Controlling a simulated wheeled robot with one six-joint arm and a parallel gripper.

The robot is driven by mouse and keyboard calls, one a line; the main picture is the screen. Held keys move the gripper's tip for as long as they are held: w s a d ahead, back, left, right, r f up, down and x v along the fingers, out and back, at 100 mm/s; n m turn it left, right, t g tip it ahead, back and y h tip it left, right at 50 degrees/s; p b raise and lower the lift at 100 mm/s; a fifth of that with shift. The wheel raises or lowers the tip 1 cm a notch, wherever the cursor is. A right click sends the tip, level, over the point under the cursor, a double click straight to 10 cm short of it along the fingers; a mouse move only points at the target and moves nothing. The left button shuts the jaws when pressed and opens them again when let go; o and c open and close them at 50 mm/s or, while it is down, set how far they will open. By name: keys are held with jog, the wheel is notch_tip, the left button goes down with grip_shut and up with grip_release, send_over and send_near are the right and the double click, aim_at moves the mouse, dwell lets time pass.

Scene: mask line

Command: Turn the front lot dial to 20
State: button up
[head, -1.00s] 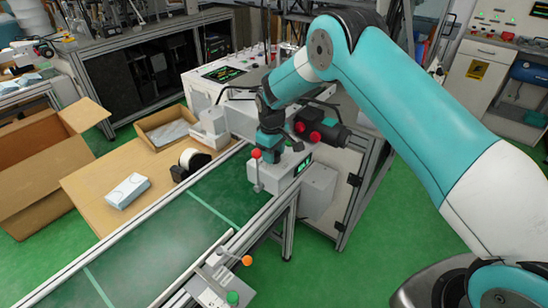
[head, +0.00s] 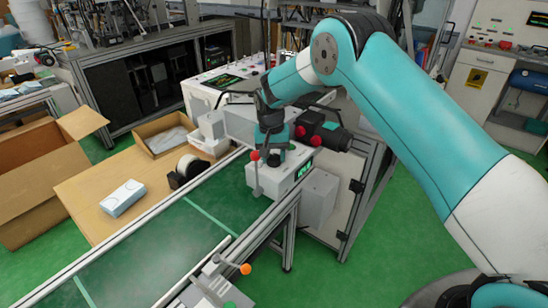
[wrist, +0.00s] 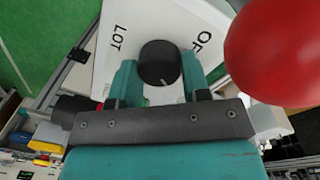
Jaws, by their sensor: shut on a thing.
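The lot dial (wrist: 158,62) is a round black knob on a white panel (wrist: 140,20) marked "LOT" in the wrist view. A small pale mark shows at its lower edge; the number it points to cannot be read. My gripper (wrist: 159,76) is shut on the dial, with one teal finger on each side of it. In the head view my gripper (head: 273,143) points down onto the top of the white box (head: 268,176) beside the conveyor, and mostly hides the dial there.
A red ball-topped lever (head: 254,156) stands close beside my gripper; its ball looms large in the wrist view (wrist: 285,50). A green display (head: 303,170) is on the box's side. The conveyor belt (head: 160,245) is clear. A white carton (head: 122,198) lies on the table.

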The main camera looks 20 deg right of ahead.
aim_at(271, 156)
jog(key=shift+w+r+m, duration=0.15)
jog(key=shift+m, duration=1.05)
jog(key=shift+b, duration=0.3)
jog(key=o, duration=0.7)
jog(key=shift+o, duration=1.1)
notch_tip(271, 156, up, 17)
jog(key=b, duration=0.1)
jog(key=shift+w+a+r+b, duration=0.15)
jog(key=shift+a+b, duration=0.2)
